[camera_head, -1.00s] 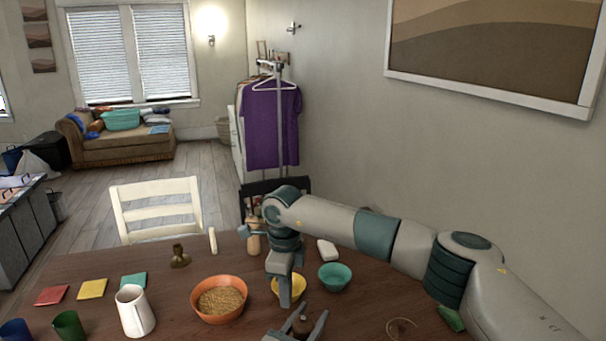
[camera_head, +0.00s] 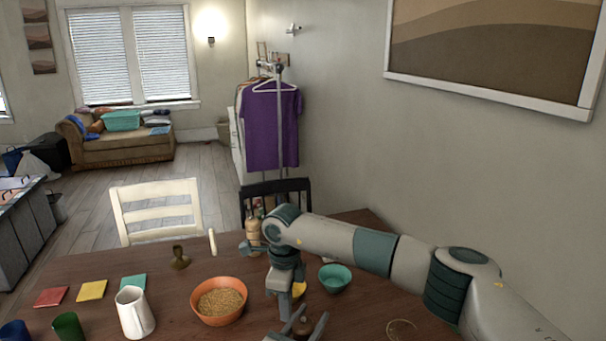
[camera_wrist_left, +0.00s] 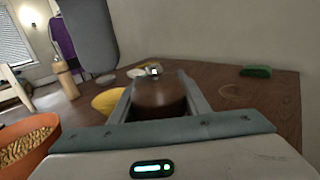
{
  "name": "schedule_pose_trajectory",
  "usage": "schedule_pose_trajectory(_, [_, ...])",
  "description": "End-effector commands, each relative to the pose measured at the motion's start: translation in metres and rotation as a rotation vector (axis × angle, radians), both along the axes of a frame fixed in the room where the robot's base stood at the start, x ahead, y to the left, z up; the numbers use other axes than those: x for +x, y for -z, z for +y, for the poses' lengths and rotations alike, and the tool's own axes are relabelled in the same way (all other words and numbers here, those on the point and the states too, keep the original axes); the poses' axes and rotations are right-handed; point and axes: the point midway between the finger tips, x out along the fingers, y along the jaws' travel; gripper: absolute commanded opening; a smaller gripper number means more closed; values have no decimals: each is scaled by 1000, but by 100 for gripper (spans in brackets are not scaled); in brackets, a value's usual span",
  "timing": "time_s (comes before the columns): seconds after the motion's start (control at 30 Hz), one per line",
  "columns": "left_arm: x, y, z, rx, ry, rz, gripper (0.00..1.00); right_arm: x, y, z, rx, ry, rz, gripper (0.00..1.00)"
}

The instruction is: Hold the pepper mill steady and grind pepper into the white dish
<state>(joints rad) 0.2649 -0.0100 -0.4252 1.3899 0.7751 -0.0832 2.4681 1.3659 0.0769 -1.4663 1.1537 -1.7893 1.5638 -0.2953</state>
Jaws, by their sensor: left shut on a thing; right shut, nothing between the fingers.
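The pepper mill, a dark brown rounded top with a small metal knob (camera_wrist_left: 153,92), stands between the fingers of my left gripper (camera_head: 305,326). In the left wrist view my left gripper (camera_wrist_left: 158,104) is shut on it, one finger on each side. In the head view the mill (camera_head: 302,327) is small and its lower part is hidden. My right gripper (camera_head: 286,312) is shut and empty, pointing down just left of and behind the mill. A pale dish-like thing (camera_wrist_left: 136,73) shows beyond the mill in the left wrist view; I cannot tell surely that it is the white dish.
A yellow bowl (camera_wrist_left: 107,101) and a teal bowl (camera_head: 335,278) are near my right gripper. A wooden bottle-shaped thing (camera_wrist_left: 66,80) stands farther back.

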Motion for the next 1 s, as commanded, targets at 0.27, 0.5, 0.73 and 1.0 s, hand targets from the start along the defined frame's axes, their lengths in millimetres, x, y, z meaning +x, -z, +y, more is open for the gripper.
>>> schedule_pose_trajectory(0.27, [0,0,0,1,0,0,14,0,26,0,0,2,1,0])
schedule_pose_trajectory(0.5, [0,0,0,1,0,0,14,0,34,0,0,0,0,0])
schedule_pose_trajectory(0.73, [0,0,0,1,0,0,14,0,34,0,0,0,0,0])
schedule_pose_trajectory(1.0, [0,0,0,0,0,1,14,0,34,-1,0,0,0,0])
